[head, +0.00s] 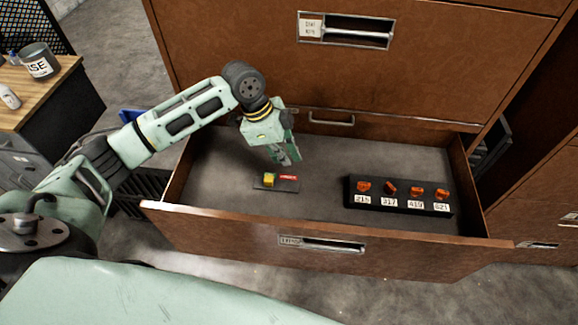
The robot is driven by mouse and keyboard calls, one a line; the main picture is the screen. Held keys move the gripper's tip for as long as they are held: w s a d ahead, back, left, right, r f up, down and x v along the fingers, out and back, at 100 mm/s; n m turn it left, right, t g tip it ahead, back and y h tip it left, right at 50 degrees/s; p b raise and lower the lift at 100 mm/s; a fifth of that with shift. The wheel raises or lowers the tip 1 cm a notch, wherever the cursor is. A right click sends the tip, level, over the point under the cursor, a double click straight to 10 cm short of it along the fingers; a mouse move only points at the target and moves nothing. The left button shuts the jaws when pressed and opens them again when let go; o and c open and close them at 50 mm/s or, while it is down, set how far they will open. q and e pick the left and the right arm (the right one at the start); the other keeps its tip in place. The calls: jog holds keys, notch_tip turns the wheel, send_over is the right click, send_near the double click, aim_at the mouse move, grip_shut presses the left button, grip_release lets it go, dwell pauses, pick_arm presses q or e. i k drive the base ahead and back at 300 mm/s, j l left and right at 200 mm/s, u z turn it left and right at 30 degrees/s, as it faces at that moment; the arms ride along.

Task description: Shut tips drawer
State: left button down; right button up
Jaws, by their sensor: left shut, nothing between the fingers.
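The tips drawer (330,246) is pulled out of a brown cabinet, its front toward me with a label and a recessed handle. Inside at the right is a black holder (398,195) with several orange tips above number labels. At the left in the drawer is a small dark plate (288,183) with a yellow block (269,179) and a red mark on it. My left gripper (287,158) is shut and empty, over the drawer's interior, behind the small plate and apart from the drawer front. My right gripper is not in view.
The cabinet face with a closed upper drawer (230,45) rises behind. A wooden-topped bench (25,92) with a labelled can (40,62) and a white bottle (9,97) stands at the left. More brown drawers are at the right. Grey floor shows in front.

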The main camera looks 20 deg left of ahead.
aim_at(216, 201)
jog(key=k+j, duration=0.1)
jog(key=j, duration=0.7)
jog(key=k+j, duration=0.15)
jog(key=j, duration=0.25)
